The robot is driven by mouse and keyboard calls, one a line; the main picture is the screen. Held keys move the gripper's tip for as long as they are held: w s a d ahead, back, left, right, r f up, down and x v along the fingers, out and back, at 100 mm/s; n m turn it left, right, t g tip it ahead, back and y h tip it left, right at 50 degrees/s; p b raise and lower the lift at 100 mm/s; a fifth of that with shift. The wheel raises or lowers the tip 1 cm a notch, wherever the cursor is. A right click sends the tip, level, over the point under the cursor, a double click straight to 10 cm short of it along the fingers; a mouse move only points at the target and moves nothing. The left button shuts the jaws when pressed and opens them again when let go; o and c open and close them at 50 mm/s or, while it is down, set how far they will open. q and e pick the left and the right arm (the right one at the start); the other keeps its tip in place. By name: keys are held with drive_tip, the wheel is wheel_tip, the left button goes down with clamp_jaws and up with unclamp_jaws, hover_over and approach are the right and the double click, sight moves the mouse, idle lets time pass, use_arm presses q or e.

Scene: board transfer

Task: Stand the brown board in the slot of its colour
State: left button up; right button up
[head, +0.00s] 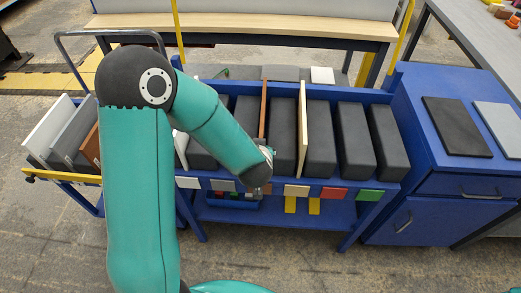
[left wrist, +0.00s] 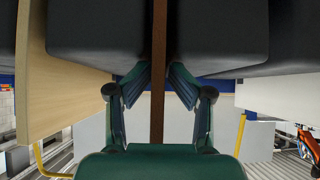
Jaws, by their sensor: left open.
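A brown board (head: 263,108) stands upright in a slot between two dark grey blocks of the blue rack. A brown tag (head: 266,188) shows below it on the rack's front edge, partly covered by my left gripper. My left gripper (head: 258,178) is at the near end of this board. In the left wrist view the brown board (left wrist: 158,60) runs between the open fingers (left wrist: 158,88), with a gap on each side. Another brown board (head: 91,146) stands in the left cart, partly hidden by my left arm. My right gripper is not in view.
The blue rack (head: 340,188) also holds a cream board (head: 302,130) right of the brown one. White (head: 40,128) and grey (head: 75,130) boards stand in the left cart. A blue cabinet (head: 440,185) with dark and light panels on top stands right.

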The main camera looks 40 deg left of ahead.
use_arm(q)
drive_tip(key=shift+s+d+f, duration=0.25)
drive_tip(key=shift+s+f, duration=0.2)
drive_tip(key=shift+f, duration=0.05)
drive_tip(key=r+v, duration=0.1)
drive_tip(key=v, duration=0.6)
drive_tip(key=shift+w, duration=0.3)
drive_tip(key=shift+a+r, duration=0.1)
drive_tip(key=shift+a, duration=0.05)
drive_tip(key=s+d+f+m+g+h+p, duration=0.1)
drive_tip(key=s+d+f+m+g+p, duration=0.1)
drive_tip(key=f, duration=0.5)
drive_tip(key=s+d+f+m+g+h+p, duration=0.1)
drive_tip(key=s+f+g+h, duration=0.1)
drive_tip(key=f, duration=0.6)
drive_tip(key=s+d+f+g+h, duration=0.2)
drive_tip(key=s+d+f+h, duration=0.1)
drive_tip(key=d, duration=0.3)
drive_tip(key=s+d+f+m+g+h, duration=0.1)
drive_tip(key=s+d+f+h, duration=0.2)
drive_tip(key=s+d, duration=0.3)
drive_tip(key=shift+s+d+f+g+p, duration=0.2)
drive_tip(key=shift+d+f+g+p, duration=0.1)
drive_tip(key=shift+d+g+p, duration=0.1)
